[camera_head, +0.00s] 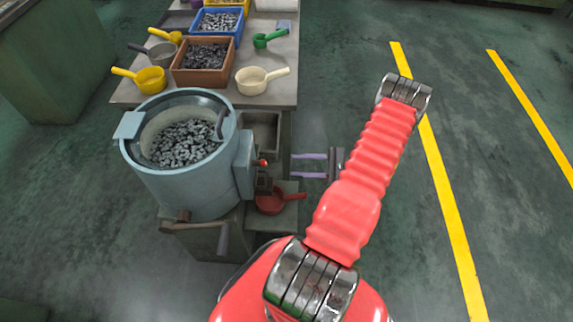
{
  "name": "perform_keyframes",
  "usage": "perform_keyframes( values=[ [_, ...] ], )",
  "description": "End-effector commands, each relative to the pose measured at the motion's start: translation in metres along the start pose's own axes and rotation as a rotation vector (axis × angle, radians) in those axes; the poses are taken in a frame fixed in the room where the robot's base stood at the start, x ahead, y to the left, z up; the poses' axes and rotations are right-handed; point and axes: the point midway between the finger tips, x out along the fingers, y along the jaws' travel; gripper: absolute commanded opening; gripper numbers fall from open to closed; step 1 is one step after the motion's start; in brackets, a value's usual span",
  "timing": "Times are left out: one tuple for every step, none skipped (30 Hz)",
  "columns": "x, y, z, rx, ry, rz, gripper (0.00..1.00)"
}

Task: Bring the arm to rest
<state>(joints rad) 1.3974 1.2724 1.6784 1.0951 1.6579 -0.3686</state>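My red arm (360,180) reaches up from the bottom of the view, with a grey joint at its top right. My gripper (294,165) shows left of the arm's upper part and points left. Its two purple fingers are apart and parallel, with nothing between them. The fingertips are near the right side of the grey-blue drum machine (190,185), with a visible gap to its side box. The arm's last links behind the red section are partly hidden.
The drum (165,115) holds many small metal parts. A red scoop (272,203) lies at the machine's lower right, below my gripper. Behind stands a table (285,70) with a brown bin (203,77), a blue bin (235,33) and several scoops. Right of my arm is open floor with yellow lines.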

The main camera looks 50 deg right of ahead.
Motion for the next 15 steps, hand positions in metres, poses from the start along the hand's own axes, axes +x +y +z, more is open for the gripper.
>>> perform_keyframes(
  values=[
    [-0.006, 0.0, -0.001, -0.001, 0.001, -0.001, 0.36],
    [-0.009, 0.0, -0.001, -0.001, 0.001, -0.002, 0.36],
    [-0.012, 0.0, 0.0, -0.001, 0.001, -0.002, 0.36],
    [-0.013, 0.0, 0.0, -0.001, 0.0, -0.001, 0.36],
    [-0.015, 0.0, 0.0, -0.001, 0.0, -0.001, 0.36],
    [-0.016, 0.0, 0.0, 0.0, -0.001, 0.0, 0.36],
    [-0.016, 0.001, 0.0, 0.0, -0.001, 0.0, 0.36],
    [-0.016, 0.001, 0.0, 0.0, -0.001, 0.0, 0.36],
    [-0.016, 0.001, 0.0, 0.0, -0.001, 0.0, 0.36],
    [-0.016, 0.001, 0.0, 0.0, -0.001, 0.0, 0.36],
    [-0.016, 0.0, 0.0, 0.0, -0.001, 0.0, 0.36],
    [-0.016, 0.0, 0.0, 0.0, -0.001, 0.0, 0.36],
    [-0.016, 0.0, 0.0, 0.0, -0.001, 0.0, 0.36],
    [-0.016, 0.0, 0.0, 0.0, -0.001, 0.0, 0.36],
    [-0.016, 0.0, 0.0, 0.0, -0.001, 0.0, 0.36]
  ],
)
